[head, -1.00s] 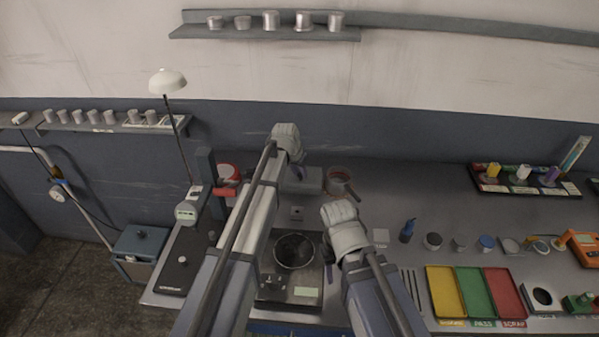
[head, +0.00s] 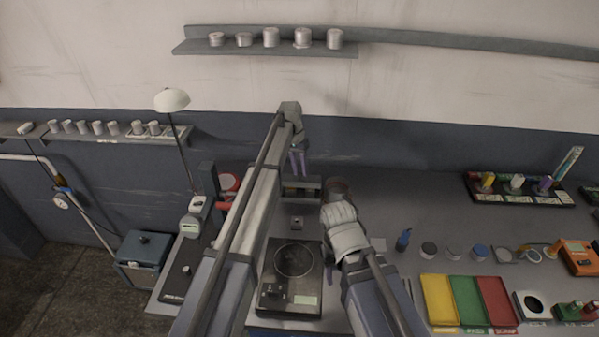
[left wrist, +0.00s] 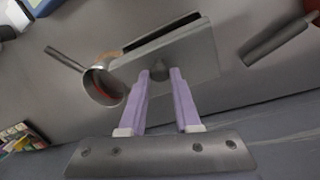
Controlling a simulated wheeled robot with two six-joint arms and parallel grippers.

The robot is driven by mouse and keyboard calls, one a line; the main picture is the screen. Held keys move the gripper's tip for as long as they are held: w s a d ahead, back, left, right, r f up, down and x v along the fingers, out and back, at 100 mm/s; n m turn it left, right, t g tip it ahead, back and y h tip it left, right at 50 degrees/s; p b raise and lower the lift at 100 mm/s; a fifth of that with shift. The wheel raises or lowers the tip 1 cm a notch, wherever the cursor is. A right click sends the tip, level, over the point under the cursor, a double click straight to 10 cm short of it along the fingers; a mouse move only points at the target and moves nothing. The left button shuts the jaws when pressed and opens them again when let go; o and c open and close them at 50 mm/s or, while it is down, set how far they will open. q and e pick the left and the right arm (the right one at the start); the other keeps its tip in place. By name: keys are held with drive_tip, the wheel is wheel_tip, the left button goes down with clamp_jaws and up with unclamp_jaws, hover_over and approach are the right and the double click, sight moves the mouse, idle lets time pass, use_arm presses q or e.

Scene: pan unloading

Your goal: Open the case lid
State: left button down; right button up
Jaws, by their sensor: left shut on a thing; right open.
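The grey case (head: 314,197) stands at the back of the bench, behind the balance. In the head view a dark gap now shows in it. In the left wrist view its grey lid (left wrist: 190,55) carries a small dark knob (left wrist: 160,70), and a dark slit runs along the lid's far edge. My left gripper (head: 298,172) has its purple fingers (left wrist: 160,75) shut on the knob. How far the lid is raised is hard to tell. My right gripper (head: 329,256) is open over the bench, right of the balance; its fingers are mostly hidden.
A small pan (head: 338,184) stands close to the case's right side. The black balance (head: 290,270) lies in front. A lamp (head: 172,100) and a gauge stand (head: 207,190) are at left. Yellow, green and red trays (head: 468,300) lie at right.

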use_arm(q)
drive_tip(key=shift+w+r+g, duration=0.35)
drive_tip(key=shift+w+g, duration=0.5)
drive_tip(key=shift+g, duration=0.05)
drive_tip(key=c, duration=0.6)
unclamp_jaws()
drive_tip(key=shift+r, duration=0.1)
drive_tip(key=p+v, duration=0.7)
drive_tip(key=shift+w+r, duration=0.15)
drive_tip(key=shift+r, duration=0.15)
